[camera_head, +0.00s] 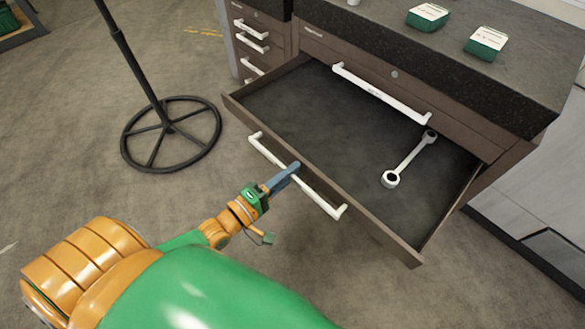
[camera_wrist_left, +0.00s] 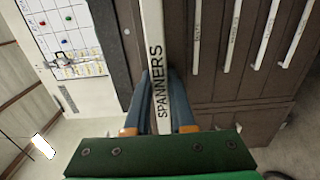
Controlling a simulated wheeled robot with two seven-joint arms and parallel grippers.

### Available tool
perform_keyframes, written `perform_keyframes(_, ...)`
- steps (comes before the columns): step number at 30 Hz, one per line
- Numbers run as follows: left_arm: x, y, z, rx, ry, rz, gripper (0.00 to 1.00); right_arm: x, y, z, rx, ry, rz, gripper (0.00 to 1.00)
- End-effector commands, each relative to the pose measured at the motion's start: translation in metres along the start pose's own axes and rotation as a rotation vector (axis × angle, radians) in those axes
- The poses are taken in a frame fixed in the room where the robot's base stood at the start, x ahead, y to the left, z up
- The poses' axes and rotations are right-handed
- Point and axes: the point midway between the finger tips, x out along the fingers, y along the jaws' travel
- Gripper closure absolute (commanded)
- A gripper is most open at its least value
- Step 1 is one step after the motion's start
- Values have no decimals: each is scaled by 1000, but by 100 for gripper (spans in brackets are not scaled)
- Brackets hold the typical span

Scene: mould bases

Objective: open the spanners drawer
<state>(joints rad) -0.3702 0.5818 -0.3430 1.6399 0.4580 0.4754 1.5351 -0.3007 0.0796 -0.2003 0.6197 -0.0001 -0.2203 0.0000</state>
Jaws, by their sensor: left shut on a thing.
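The spanners drawer (camera_head: 300,115) is pulled far out of the brown cabinet, and its dark inside shows in the head view. A silver spanner (camera_head: 408,162) lies in its right part. The drawer's white bar handle (camera_head: 322,203) runs along the front. My left gripper (camera_head: 291,170) is shut on this handle near its middle. In the left wrist view the handle (camera_wrist_left: 153,35), marked SPANNERS, passes between the two blue fingers of the left gripper (camera_wrist_left: 160,98). My right gripper is in neither view.
A closed drawer with a white handle (camera_head: 380,92) is above the open one. Smaller drawers (camera_head: 250,45) stand at the left. Green-and-white boxes (camera_head: 486,43) sit on the dark worktop (camera_head: 385,32). A round black stand base (camera_head: 171,133) is on the floor at left.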

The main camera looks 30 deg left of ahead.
Motion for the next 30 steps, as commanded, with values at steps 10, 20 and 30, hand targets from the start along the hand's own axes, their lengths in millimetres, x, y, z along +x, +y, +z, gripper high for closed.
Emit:
perform_keyframes(10,-5,0,0,1,-1,-2,100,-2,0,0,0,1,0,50)
perform_keyframes(20,-4,0,0,1,0,-1,59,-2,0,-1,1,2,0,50)
perform_keyframes(30,-6,0,0,0,0,-1,48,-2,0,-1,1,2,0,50)
